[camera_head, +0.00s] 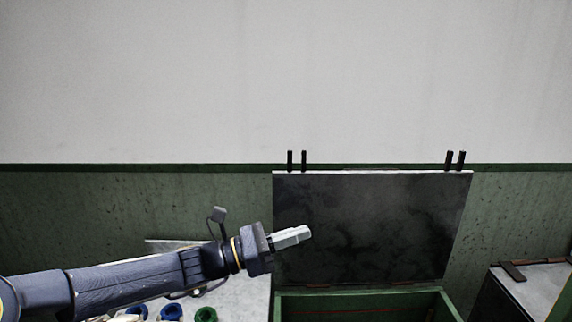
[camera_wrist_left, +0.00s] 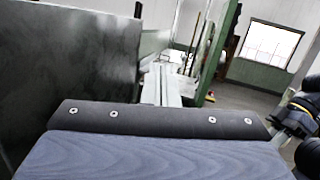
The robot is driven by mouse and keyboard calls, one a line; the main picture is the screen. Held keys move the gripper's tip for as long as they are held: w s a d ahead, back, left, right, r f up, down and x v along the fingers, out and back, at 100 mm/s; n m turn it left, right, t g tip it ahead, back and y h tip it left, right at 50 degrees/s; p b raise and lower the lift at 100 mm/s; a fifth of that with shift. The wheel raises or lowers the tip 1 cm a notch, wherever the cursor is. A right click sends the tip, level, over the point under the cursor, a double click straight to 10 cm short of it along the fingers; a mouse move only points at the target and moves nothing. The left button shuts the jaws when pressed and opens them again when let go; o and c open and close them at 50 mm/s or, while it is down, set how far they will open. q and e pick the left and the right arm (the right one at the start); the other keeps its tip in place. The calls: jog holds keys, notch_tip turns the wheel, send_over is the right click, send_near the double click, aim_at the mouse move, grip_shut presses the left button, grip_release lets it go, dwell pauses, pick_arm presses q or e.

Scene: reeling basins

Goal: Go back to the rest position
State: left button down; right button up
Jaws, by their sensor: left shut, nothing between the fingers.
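My left gripper (camera_head: 308,233) reaches in from the left in the head view. Its fingers are together with nothing held. It is in the air in front of the dark raised lid (camera_head: 370,225) of a green box (camera_head: 365,298). In the left wrist view the same dark lid (camera_wrist_left: 65,65) fills the upper left, close by. The gripper's fingers (camera_wrist_left: 162,85) show there in part, beyond the wrist housing. My right gripper is not in view.
A light table (camera_head: 240,295) stands at the lower left under my arm, with blue and green round items (camera_head: 205,314) on it. Another box with a pale top (camera_head: 540,285) is at the right edge. A wall is behind. A window (camera_wrist_left: 270,43) shows in the left wrist view.

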pick_arm(q)
jog(key=s+a+f+m+y, duration=0.5)
jog(key=s+a+m, duration=0.1)
jog(key=s, duration=0.3)
jog(key=s+a+f+m+y, duration=0.5)
jog(key=s+a+m, duration=0.2)
jog(key=s+a, duration=0.2)
jog(key=s+a+f+m+y, duration=0.5)
jog(key=s+a+f+m, duration=0.1)
jog(key=s, duration=0.4)
jog(key=shift+a+m+t+y, duration=0.4)
jog(key=shift+a+m, duration=0.3)
jog(key=shift+a, duration=0.05)
jog(key=shift+f, duration=0.1)
